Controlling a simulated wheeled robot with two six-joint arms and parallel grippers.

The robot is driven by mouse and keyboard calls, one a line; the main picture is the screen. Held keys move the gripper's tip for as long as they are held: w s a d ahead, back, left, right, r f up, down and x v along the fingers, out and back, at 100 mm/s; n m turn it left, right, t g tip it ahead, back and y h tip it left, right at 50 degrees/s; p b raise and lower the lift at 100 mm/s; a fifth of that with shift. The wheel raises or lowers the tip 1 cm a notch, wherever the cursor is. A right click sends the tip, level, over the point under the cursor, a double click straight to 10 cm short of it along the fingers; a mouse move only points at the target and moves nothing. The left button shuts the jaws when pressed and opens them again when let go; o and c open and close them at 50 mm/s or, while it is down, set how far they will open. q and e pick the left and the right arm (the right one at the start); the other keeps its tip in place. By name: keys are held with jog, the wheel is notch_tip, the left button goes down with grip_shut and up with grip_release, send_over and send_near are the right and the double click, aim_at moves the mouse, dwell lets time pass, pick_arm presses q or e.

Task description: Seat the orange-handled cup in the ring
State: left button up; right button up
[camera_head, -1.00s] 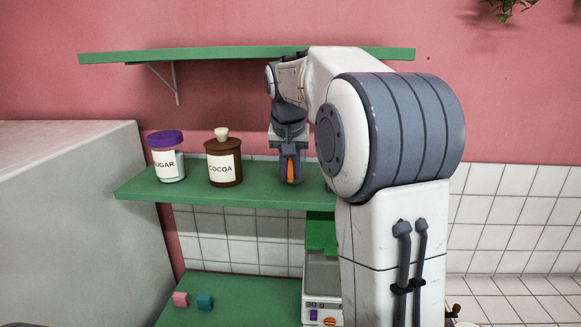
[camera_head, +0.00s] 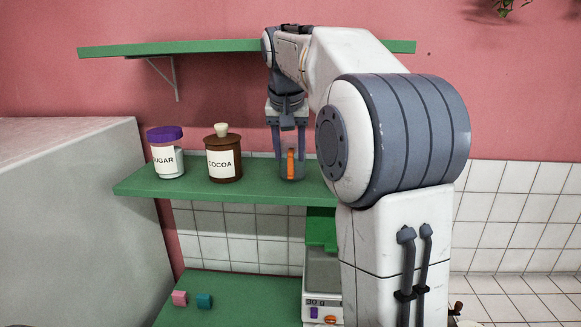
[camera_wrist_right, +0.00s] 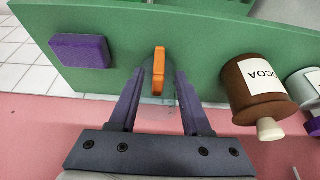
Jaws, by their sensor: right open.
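The cup (camera_head: 284,171) stands upright on the middle green shelf, to the right of the cocoa jar. Its grey, see-through-looking body carries an orange handle (camera_head: 290,163) facing the head camera. My right gripper (camera_head: 288,152) points down just above the cup, its two fingers apart. In the right wrist view the orange handle (camera_wrist_right: 159,70) shows between the open fingertips (camera_wrist_right: 161,82), and nothing is gripped. I cannot make out a ring in either view; whether one surrounds the cup's base is unclear. My left gripper is not in view.
The sugar jar (camera_head: 166,158) and cocoa jar (camera_head: 223,165) stand left of the cup on the green shelf (camera_head: 250,193). A purple block (camera_wrist_right: 80,51) shows in the wrist view. An upper shelf (camera_head: 200,48) is overhead; a scale (camera_head: 320,275) stands below.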

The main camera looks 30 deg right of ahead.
jog(key=shift+v, duration=1.5)
jog(key=s+a+f+n+y, duration=0.1)
jog(key=s+a+f+n, duration=0.25)
jog(key=a, duration=0.35)
jog(key=s+a+f+n+g+y, duration=0.1)
jog(key=s+a+f+n, duration=0.1)
jog(key=a+f, duration=0.45)
jog(key=s+a+f+n+y, duration=0.1)
jog(key=s+a+f+n, duration=0.2)
jog(key=a, duration=0.6)
jog(key=s+a+f+n+g, duration=0.1)
jog(key=s+a+f+n, duration=0.2)
jog(key=s+f, duration=0.3)
jog(key=s+a+f+n+g, duration=0.1)
jog(key=s+a+f+n, duration=0.2)
jog(key=s+f, duration=0.4)
jog(key=s, duration=0.5)
jog(key=shift+y, duration=0.4)
jog(key=shift+o, duration=0.5)
jog(key=shift+g, duration=0.3)
jog(key=f+b, duration=0.1)
jog(key=f, duration=0.1)
jog(key=s+f+b, duration=0.1)
jog(key=f+b, duration=0.1)
jog(key=shift+d, duration=0.1)
jog(key=shift+s, duration=0.1)
